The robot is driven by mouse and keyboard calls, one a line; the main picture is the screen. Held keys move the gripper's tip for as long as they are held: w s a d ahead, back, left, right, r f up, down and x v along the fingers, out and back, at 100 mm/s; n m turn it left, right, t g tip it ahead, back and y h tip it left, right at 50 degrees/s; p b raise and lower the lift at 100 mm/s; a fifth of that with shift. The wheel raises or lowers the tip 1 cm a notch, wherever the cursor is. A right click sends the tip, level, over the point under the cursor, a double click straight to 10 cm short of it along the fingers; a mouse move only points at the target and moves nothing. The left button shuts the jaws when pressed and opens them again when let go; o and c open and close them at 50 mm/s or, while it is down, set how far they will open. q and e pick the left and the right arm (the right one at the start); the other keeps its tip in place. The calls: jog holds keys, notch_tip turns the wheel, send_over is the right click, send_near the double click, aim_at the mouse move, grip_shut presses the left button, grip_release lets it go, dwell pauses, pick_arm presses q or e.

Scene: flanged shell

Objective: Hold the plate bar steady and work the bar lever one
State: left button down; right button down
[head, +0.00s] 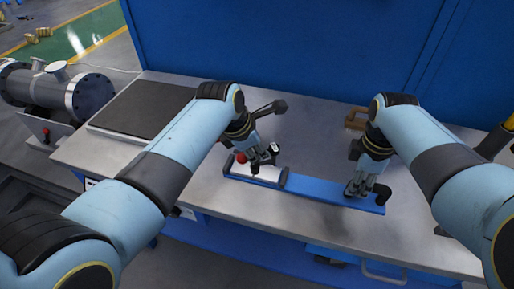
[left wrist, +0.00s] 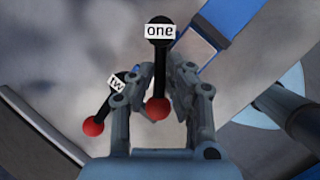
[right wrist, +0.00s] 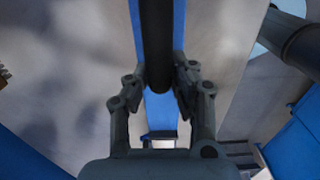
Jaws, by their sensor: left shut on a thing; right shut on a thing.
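A long blue plate (head: 318,190) lies on the bench, with a pale block (head: 262,172) at its left end. In the left wrist view, the lever labelled "one" (left wrist: 160,60) is black with a red ball, and my left gripper (left wrist: 160,72) is shut on it. The neighbouring lever, its label partly hidden and reading "tw" (left wrist: 117,84), leans beside the left finger. In the head view my left gripper (head: 264,160) is over the block. My right gripper (head: 357,187) is shut on the black plate bar (right wrist: 158,45) at the plate's right end.
A dark flat slab (head: 142,105) lies on the bench at left. A small brown object (head: 355,118) sits behind my right gripper. A blue wall (head: 290,45) rises behind the bench. The bench front (head: 250,220) is clear.

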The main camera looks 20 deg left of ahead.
pick_arm(q)
jog(key=c, duration=1.3)
grip_release()
jog(key=shift+c, duration=0.2)
jog(key=shift+r, duration=0.1)
jog(key=v, duration=1.2)
